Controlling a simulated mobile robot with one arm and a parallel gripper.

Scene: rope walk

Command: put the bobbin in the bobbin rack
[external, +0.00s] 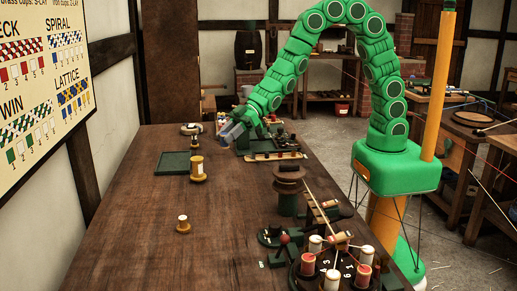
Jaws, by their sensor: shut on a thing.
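My gripper (224,131) is at the end of the green arm, low over the far part of the long wooden table. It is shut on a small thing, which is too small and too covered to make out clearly. It points left and down, beside a green stand. A yellow spool (197,168) stands upright on the table below and left of the gripper, apart from it. I cannot tell for certain which thing is the bobbin rack; a green stand with a pale slat (276,156) is right of the gripper.
A flat green tray (172,163) lies left of the yellow spool. A small round-topped thing (191,129) is just left of the gripper. A dark round carrier with several bobbins (337,263) and a wooden-topped green post (288,187) crowd the right edge. The table's near left is clear.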

